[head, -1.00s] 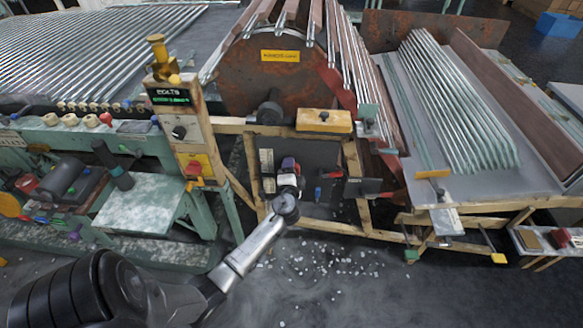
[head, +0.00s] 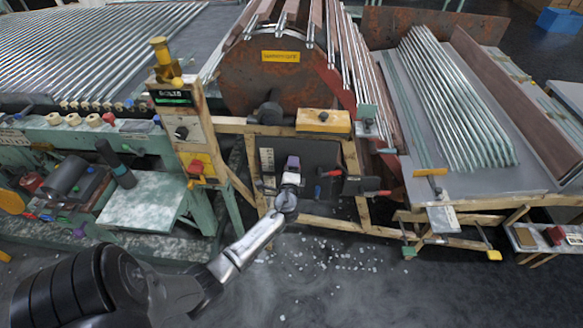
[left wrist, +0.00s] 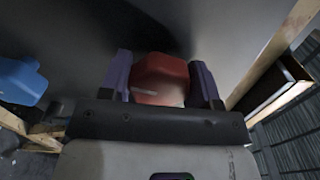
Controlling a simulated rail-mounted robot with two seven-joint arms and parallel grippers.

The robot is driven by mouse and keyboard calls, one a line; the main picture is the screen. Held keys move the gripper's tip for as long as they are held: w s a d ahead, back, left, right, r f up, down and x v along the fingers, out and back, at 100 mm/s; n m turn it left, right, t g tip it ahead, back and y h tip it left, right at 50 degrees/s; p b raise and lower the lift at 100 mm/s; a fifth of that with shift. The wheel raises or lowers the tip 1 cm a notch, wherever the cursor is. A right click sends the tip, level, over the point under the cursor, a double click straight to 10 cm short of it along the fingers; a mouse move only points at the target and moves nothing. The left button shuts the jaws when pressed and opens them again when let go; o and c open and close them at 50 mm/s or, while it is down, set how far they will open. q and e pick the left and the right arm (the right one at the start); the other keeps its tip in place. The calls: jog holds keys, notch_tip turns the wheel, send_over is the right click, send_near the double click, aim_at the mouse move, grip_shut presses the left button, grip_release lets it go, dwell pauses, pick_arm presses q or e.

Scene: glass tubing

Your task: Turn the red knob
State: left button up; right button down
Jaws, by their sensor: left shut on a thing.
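The red knob (left wrist: 160,78) shows in the left wrist view as a faceted red block with a pale line on it, set on a dark panel. My left gripper (left wrist: 162,82) has its two purple fingers on either side of the knob and is shut on it. In the head view my left gripper (head: 292,165) is at the dark panel (head: 325,155) below the large rusty drum. There the knob is hidden behind the gripper. My right gripper is in neither view.
A blue part (left wrist: 22,82) is left of the fingers in the wrist view. In the head view, red-handled parts (head: 332,173) stick out just right of my gripper. Wooden frame beams (head: 350,162) surround the panel. White debris lies on the floor below.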

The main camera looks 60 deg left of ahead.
pick_arm(q)
jog(key=o, duration=0.9)
jog(key=shift+p+v, duration=0.7)
jog(key=shift+v, duration=6.2)
jog(key=shift+r, duration=0.1)
